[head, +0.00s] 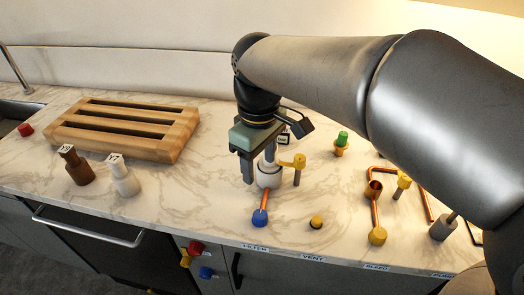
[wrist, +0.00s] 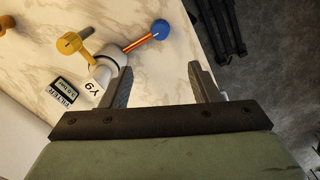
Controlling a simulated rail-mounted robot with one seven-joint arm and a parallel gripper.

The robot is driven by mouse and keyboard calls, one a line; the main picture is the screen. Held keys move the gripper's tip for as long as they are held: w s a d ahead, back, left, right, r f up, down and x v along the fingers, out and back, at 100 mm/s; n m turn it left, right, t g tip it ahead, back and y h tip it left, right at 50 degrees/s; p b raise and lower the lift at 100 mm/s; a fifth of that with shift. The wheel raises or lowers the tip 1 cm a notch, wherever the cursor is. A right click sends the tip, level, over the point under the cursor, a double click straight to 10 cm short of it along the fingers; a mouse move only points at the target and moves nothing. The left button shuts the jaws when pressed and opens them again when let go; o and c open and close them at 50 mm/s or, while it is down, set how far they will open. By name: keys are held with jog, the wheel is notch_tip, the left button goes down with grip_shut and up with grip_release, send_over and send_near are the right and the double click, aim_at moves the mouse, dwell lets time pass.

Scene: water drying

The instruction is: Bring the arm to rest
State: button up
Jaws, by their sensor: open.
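My gripper (head: 257,172) is over the marble counter, pointing down, with its fingers apart. In the wrist view my gripper (wrist: 160,72) is open, with nothing between its fingers. A white fitting (head: 268,178) stands right by the fingers, with a yellow handle (head: 292,162) and a copper tube ending in a blue knob (head: 260,217). In the wrist view the white fitting (wrist: 97,72), labelled Y9, shows just left of the left finger, partly hidden by it. I cannot tell whether they touch.
A slotted wooden rack (head: 125,128) lies at the left. A brown bottle-like piece (head: 76,167) and a white one (head: 122,177) stand before it. Counter between rack and gripper is clear.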

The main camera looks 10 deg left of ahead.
dwell(0.4)
jog(key=s+d+f+m, duration=0.3)
jog(key=d+f+m, duration=0.1)
jog(key=d, duration=0.3)
jog(key=s+d+f+m, duration=0.3)
jog(key=s+d+m, duration=0.1)
jog(key=d, duration=0.3)
jog(key=s+d+f+m, duration=0.3)
jog(key=d+f+m, duration=0.1)
jog(key=d, duration=0.3)
jog(key=shift+s+d+f+t, duration=0.3)
jog(key=shift+f, duration=0.05)
